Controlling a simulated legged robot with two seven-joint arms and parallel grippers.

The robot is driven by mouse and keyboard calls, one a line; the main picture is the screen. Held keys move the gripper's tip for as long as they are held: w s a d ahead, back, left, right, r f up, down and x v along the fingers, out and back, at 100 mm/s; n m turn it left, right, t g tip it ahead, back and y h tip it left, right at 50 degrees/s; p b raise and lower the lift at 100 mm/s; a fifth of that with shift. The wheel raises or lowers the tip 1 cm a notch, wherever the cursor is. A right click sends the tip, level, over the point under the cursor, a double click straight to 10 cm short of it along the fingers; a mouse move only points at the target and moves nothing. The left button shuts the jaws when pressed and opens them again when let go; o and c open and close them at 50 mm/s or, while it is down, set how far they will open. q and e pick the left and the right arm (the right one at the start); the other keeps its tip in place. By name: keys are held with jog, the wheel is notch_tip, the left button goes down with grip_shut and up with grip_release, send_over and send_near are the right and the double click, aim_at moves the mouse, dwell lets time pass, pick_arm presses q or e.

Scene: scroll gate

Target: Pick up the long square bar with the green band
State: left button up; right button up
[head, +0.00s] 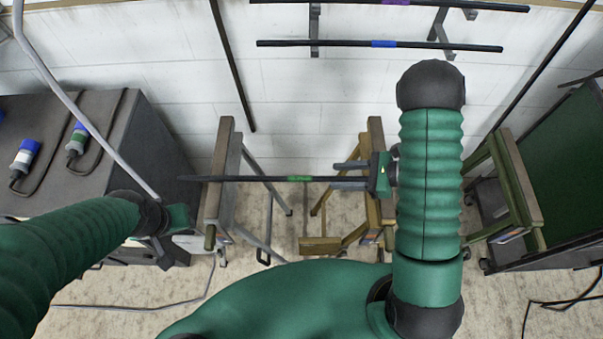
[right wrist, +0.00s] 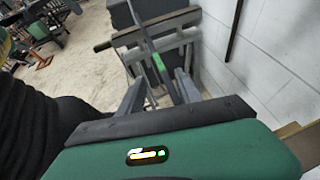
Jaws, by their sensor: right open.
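The long dark bar with the green band (head: 300,178) lies level across two trestles in the head view. It also shows in the right wrist view, with its green band (right wrist: 159,63) beyond my fingers. My right gripper (head: 340,175) is open near the right trestle, fingers pointing left along the bar. The bar runs between its two fingers, as the right wrist view also shows, with the fingers (right wrist: 160,88) on either side and apart. My left gripper (head: 185,218) is at the lower left, below the bar's left end and away from it; its jaw opening is unclear.
A left trestle (head: 222,180) and a right trestle (head: 375,205) carry the bar. Bars with a blue band (head: 383,44) and a purple band (head: 396,3) hang on the wall. A dark cabinet (head: 120,150) with plugs stands left. A green-panelled frame (head: 565,180) stands right.

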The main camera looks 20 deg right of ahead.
aim_at(299, 177)
jog(key=p+x, duration=0.1)
jog(key=x, duration=0.8)
jog(key=shift+s+a, duration=0.15)
jog(key=shift+a, duration=0.05)
jog(key=shift+w+a+f, duration=0.2)
jog(key=shift+w+f, duration=0.05)
jog(key=shift+w, duration=0.05)
grip_shut()
dwell(0.4)
jog(key=shift+r, duration=0.15)
